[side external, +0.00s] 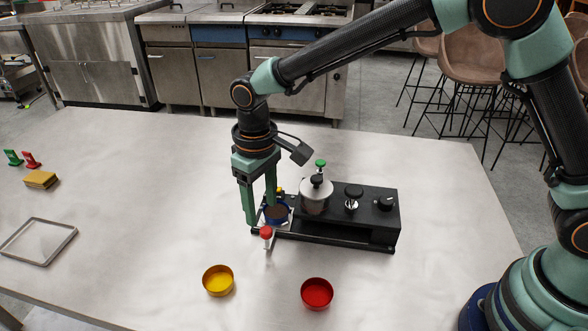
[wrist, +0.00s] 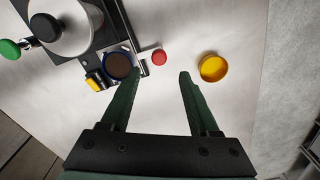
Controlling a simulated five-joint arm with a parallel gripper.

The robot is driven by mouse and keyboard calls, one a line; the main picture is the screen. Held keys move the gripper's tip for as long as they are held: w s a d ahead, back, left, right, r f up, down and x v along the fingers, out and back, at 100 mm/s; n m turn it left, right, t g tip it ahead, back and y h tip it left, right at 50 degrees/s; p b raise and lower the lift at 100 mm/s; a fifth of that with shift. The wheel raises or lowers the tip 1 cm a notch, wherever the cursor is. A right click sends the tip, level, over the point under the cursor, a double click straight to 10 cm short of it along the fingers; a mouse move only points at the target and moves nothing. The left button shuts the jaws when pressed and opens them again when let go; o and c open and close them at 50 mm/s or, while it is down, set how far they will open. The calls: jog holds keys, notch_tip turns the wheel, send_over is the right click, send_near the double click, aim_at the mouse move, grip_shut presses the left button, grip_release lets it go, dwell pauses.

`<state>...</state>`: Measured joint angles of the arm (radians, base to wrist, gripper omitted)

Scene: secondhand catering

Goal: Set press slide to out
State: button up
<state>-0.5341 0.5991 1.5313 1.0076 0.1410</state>
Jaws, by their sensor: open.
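The press (side external: 350,225) is a long black block on the table with a metal cylinder head (side external: 315,195) topped by a black knob. At its left end, a light plate (side external: 287,226) carries a blue ring with a brown top (side external: 276,212), beside the head and not under it. A red knob (side external: 266,232) stands on a pale post at the front left corner. My gripper (side external: 260,211) points down at this end, open and empty. In the wrist view, the red knob (wrist: 159,57) appears between the fingertips (wrist: 158,74), slightly beyond them; the blue ring (wrist: 118,66) is beside the left fingertip. Contact is unclear.
A yellow bowl (side external: 218,280) and a red bowl (side external: 317,293) stand in front of the press. A green knob (side external: 320,163) rises behind the head. The table between is clear.

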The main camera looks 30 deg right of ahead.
notch_tip(320, 180, up, 6)
jog(key=shift+r, duration=0.15)
dwell(0.3)
jog(key=s+d+r+m+t, duration=0.25)
jog(key=d+r, duration=0.55)
jog(key=d, duration=0.5)
jog(key=s+d+m+t, duration=0.2)
jog(key=s+d+t, duration=0.1)
jog(key=s+d, duration=0.7)
jog(key=shift+d+f, duration=0.15)
jog(key=shift+d, duration=0.5)
